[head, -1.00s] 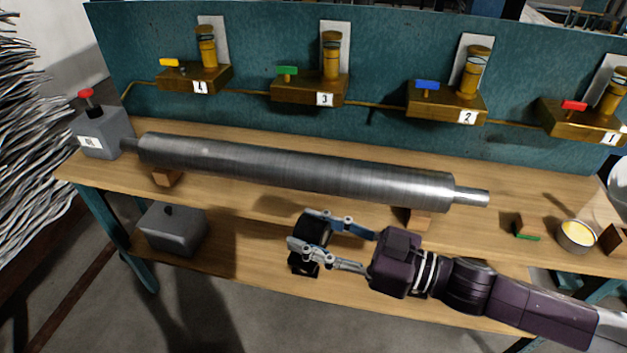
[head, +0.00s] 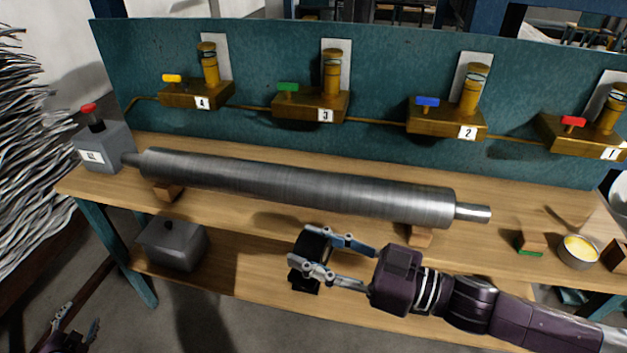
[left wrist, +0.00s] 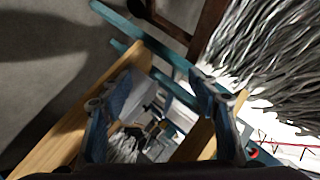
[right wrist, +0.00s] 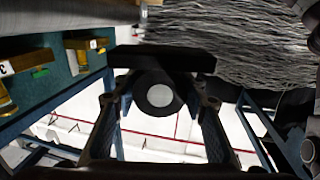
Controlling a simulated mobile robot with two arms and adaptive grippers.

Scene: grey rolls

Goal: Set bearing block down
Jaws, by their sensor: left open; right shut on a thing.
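A black bearing block (head: 314,247) with a rounded body and a flat base plate is held between the fingers of my right gripper (head: 311,250). It is in front of the bench's front edge, and whether it touches anything is not clear. The right wrist view shows the block (right wrist: 160,78) between both fingers, with a pale round face and a dark flat plate across it. My left gripper (head: 78,325) is open and empty at the bottom left of the head view. In the left wrist view its fingers (left wrist: 160,100) stand wide apart.
A long grey roll (head: 300,190) lies on wooden chocks (head: 420,237) on the bench. A grey block with a red knob (head: 100,145) is at its left end. Another grey block (head: 172,243) is on the lower shelf. A yellow-filled tin (head: 578,252) stands right. Numbered valves line the teal panel.

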